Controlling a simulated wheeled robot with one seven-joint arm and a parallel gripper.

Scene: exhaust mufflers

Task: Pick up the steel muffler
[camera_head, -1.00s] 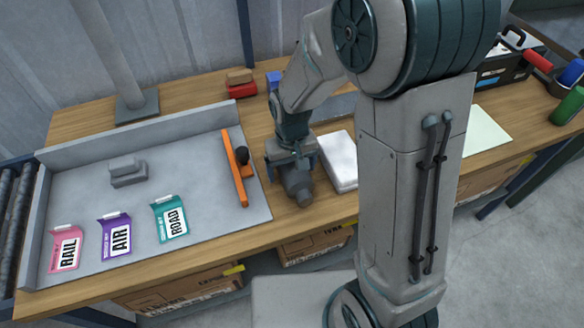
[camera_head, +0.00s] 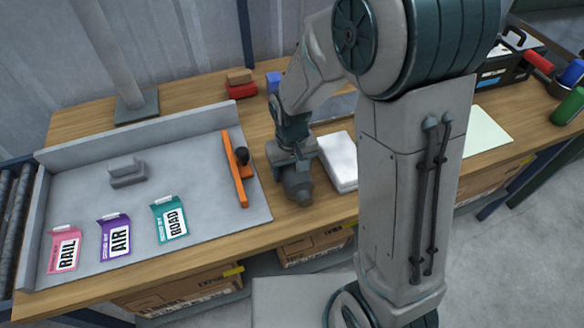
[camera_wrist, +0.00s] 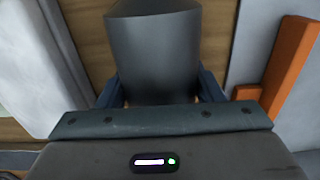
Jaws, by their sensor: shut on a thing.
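The steel muffler (camera_head: 299,188) is a dark grey rounded body on the wooden table, between the grey tray and a white block. My gripper (camera_head: 292,164) is over it from above and shut on it. In the wrist view the muffler (camera_wrist: 153,45) fills the upper middle, and my gripper (camera_wrist: 160,92) has a blue finger on each side of it. The muffler's underside is hidden, so I cannot tell whether it touches the table.
A grey tray (camera_head: 85,190) at left holds RAIL (camera_head: 65,249), AIR (camera_head: 115,237) and ROAD (camera_head: 170,220) cards, a small grey block (camera_head: 127,175) and an orange bar (camera_head: 235,170). A white block (camera_head: 339,160) lies close right of my gripper. Red and blue blocks stand behind.

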